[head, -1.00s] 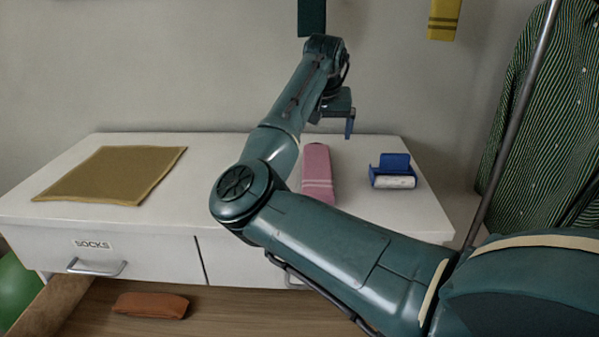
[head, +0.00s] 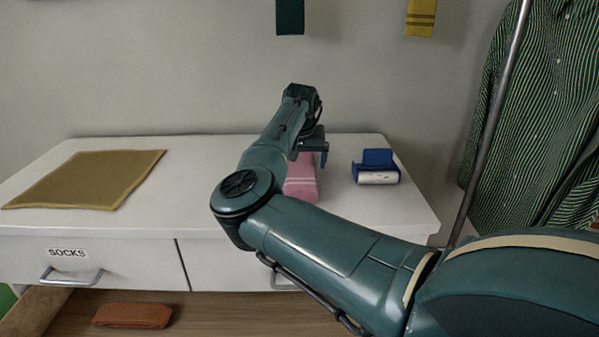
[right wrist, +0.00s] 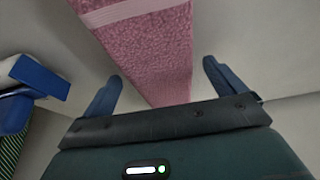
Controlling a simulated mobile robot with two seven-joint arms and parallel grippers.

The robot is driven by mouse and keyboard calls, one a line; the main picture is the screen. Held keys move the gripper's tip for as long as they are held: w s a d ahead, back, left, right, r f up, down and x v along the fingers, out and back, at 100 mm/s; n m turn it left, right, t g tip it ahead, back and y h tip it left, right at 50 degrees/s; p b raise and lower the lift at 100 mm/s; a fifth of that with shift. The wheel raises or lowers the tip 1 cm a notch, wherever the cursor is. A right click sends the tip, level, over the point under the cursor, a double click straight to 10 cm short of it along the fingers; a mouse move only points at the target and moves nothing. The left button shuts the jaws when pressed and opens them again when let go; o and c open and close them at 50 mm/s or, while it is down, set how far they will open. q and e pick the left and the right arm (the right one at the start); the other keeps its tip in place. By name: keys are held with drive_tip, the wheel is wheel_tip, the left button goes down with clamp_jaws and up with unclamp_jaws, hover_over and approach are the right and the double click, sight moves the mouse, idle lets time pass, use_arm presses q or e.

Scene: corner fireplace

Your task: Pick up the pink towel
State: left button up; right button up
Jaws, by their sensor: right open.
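The pink towel (head: 302,182) lies folded on the white dresser top, with pale stripes near its front end. My right gripper (head: 322,158) is low over the towel's far end in the head view, and my right arm covers part of the towel. In the right wrist view, the towel (right wrist: 150,50) runs between the two blue fingers of the right gripper (right wrist: 163,78). The fingers are spread wide, with a gap on each side of the towel. My left gripper does not show.
A blue lint roller (head: 377,168) lies right of the towel on the dresser (head: 205,210). An olive cloth (head: 85,180) lies flat at the left. A striped shirt (head: 540,120) hangs beside a metal pole (head: 490,120) at the right. An orange-brown folded item (head: 132,316) lies below.

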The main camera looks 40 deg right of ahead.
drive_tip(key=shift+w+d+f, duration=0.1)
drive_tip(key=shift+f, duration=0.2)
drive_tip(key=shift+c, duration=0.3)
drive_tip(key=c, duration=1)
drive_tip(key=shift+c, duration=0.4)
drive_tip(key=shift+r, duration=0.15)
